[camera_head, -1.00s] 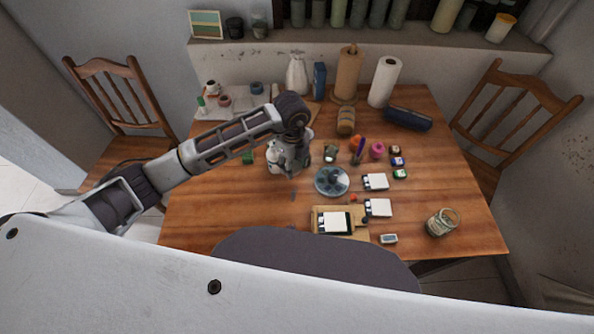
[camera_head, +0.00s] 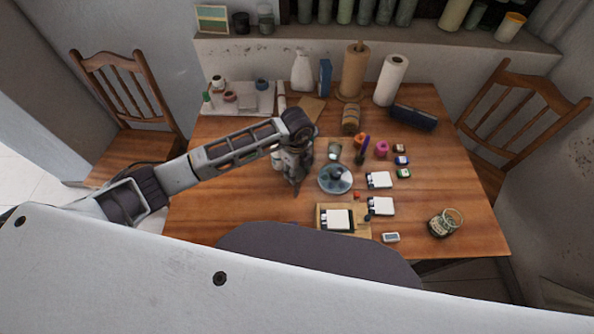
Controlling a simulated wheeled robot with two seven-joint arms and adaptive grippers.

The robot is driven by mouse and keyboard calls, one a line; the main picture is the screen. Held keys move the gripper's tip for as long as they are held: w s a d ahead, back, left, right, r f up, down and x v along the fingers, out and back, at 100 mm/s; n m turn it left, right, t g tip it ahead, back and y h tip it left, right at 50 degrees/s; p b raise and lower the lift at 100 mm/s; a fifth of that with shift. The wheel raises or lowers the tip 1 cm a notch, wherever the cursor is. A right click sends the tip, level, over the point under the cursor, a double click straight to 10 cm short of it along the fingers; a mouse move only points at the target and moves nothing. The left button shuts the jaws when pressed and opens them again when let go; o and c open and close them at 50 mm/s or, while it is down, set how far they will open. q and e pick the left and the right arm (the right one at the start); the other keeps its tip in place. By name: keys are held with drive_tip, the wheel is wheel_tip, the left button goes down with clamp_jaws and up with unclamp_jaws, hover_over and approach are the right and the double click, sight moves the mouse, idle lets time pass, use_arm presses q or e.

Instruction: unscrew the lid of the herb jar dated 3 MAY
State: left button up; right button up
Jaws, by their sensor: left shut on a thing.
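My left gripper (camera_head: 297,188) points down over the middle of the table, just left of the blue-grey round dish. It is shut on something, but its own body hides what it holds. A white item (camera_head: 275,160) shows partly behind the gripper's left side. A glass jar (camera_head: 445,223) with dark contents stands at the table's front right, well apart from the gripper. A small glass jar (camera_head: 335,151) stands behind the dish. No date is readable on either jar, so I cannot tell which one is dated 3 MAY. My right gripper is not in view.
The round dish (camera_head: 335,179) is close to the gripper's right. White cards (camera_head: 380,206) and a wooden board (camera_head: 361,230) lie in front and to the right. Paper rolls (camera_head: 391,80) stand at the back. The table's left front (camera_head: 205,215) is clear.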

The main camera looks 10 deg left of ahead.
use_arm(q)
drive_tip(key=shift+f, duration=0.2)
drive_tip(key=shift+f, duration=0.15)
drive_tip(key=o, duration=0.9)
drive_tip(key=shift+c, duration=0.2)
wheel_tip(320, 180, up, 12)
idle(0.4)
drive_tip(key=shift+s, duration=0.1)
idle(0.6)
